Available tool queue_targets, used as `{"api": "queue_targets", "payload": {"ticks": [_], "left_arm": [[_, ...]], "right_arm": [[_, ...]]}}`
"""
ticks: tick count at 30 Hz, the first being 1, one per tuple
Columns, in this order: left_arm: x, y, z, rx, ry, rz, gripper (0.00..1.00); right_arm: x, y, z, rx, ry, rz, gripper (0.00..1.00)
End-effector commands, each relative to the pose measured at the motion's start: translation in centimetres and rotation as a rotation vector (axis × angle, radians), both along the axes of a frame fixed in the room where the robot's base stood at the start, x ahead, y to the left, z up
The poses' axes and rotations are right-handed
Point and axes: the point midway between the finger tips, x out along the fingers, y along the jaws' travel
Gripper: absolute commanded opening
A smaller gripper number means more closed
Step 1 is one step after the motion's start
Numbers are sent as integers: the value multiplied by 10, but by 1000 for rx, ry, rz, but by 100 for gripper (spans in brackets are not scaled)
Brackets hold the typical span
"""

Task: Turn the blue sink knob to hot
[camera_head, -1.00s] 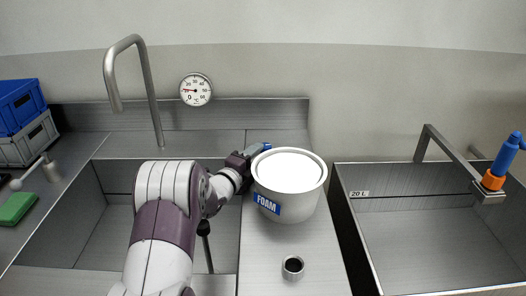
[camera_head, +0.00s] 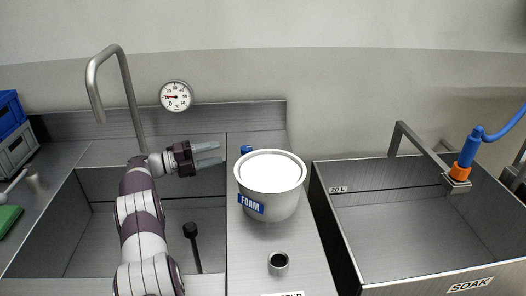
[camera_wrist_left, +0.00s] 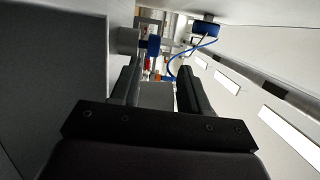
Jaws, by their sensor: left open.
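The blue sink knob (camera_head: 246,149) shows in the head view as a small blue piece behind the white-lidded FOAM pot, which hides part of it. My left gripper (camera_head: 218,154) is open and empty to the left of the knob, its fingers pointing right, with a gap between fingertips and knob. In the left wrist view the open left gripper (camera_wrist_left: 158,75) has nothing between its fingers. A blue piece, probably the knob (camera_wrist_left: 153,45), shows beyond the left finger. The knob's setting cannot be read. My right gripper is not in view.
The FOAM pot (camera_head: 270,172) stands on the steel counter, close in front of the knob. A small metal cup (camera_head: 278,262) is nearer. A tall faucet (camera_head: 128,90) rises behind the left basin. A dial gauge (camera_head: 176,96) hangs on the wall. The SOAK basin (camera_head: 420,230) is right.

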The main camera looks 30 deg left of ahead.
Motion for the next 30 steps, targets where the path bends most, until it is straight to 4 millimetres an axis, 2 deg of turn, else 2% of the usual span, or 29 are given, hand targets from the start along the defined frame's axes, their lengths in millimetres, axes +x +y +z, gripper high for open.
{"api": "queue_targets", "payload": {"ticks": [2,5,12,18,22,29,30], "left_arm": [[-4,2,-5,9,21,-17,45],[5,-8,-5,9,27,-23,45],[47,-53,-5,8,25,-23,45],[74,-80,-6,8,25,-20,45],[81,-87,-6,8,23,-18,45],[82,-88,-6,8,24,-17,45],[82,-88,-6,8,24,-17,42]], "right_arm": [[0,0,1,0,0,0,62],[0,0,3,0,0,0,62],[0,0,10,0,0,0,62],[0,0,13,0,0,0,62],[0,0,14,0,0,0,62],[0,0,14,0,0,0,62],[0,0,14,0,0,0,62]]}}
